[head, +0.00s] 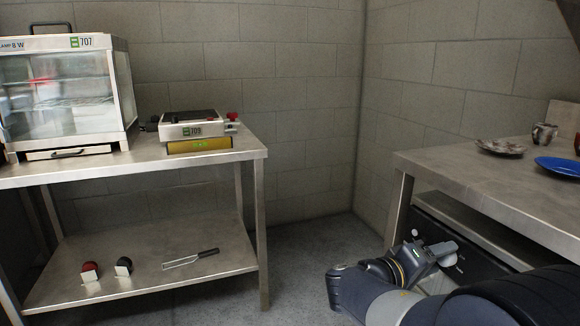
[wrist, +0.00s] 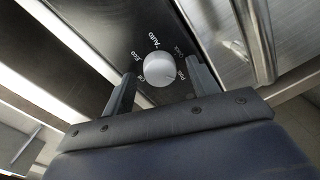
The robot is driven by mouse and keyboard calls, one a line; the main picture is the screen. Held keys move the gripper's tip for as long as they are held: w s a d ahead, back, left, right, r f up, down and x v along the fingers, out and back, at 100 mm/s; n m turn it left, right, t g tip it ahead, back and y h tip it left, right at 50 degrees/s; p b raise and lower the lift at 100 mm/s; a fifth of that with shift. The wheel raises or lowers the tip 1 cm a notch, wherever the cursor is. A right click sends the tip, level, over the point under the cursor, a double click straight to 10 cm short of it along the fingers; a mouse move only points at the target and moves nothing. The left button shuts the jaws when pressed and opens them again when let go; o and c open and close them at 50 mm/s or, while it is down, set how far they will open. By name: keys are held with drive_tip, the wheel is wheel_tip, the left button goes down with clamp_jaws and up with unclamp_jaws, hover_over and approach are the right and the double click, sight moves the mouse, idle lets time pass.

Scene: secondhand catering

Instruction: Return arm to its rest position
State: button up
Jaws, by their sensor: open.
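My gripper (wrist: 160,68) is open, with one dark finger on each side of a round pale knob (wrist: 157,71) in the wrist view. I cannot tell whether the fingers touch the knob. The knob sits on a dark panel (wrist: 208,25) with small labels around it, among them Eco and Auto; its setting is unclear. In the head view my arm reaches in from the lower right, and my gripper (head: 432,254) is at the front of a dark appliance (head: 468,232) under the right-hand table. My arm partly hides the appliance.
The right-hand steel table (head: 450,172) overhangs the appliance and bears a blue plate (head: 558,166), a patterned plate (head: 500,147) and a mug (head: 543,134). A left-hand steel table (head: 85,172) holds a glass display cabinet (head: 65,92) and scales (head: 193,128). Floor between the tables is clear.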

drive_tip(key=shift+r+n+g+p, duration=0.2)
drive_tip(key=shift+n+p, duration=1.3)
drive_tip(key=shift+p, duration=1.3)
drive_tip(key=shift+r+n+g+p, duration=0.1)
drive_tip(key=shift+n+g+p, duration=0.1)
drive_tip(key=shift+n+p, duration=1.95)
drive_tip(key=n+p, duration=0.1)
drive_tip(key=p, duration=0.5)
drive_tip(key=shift+f, duration=0.1)
drive_tip(key=shift+w+f+n+p, duration=0.1)
drive_tip(key=shift+f+n+p, duration=0.05)
drive_tip(key=shift+n+p, duration=0.7)
drive_tip(key=shift+f, duration=0.1)
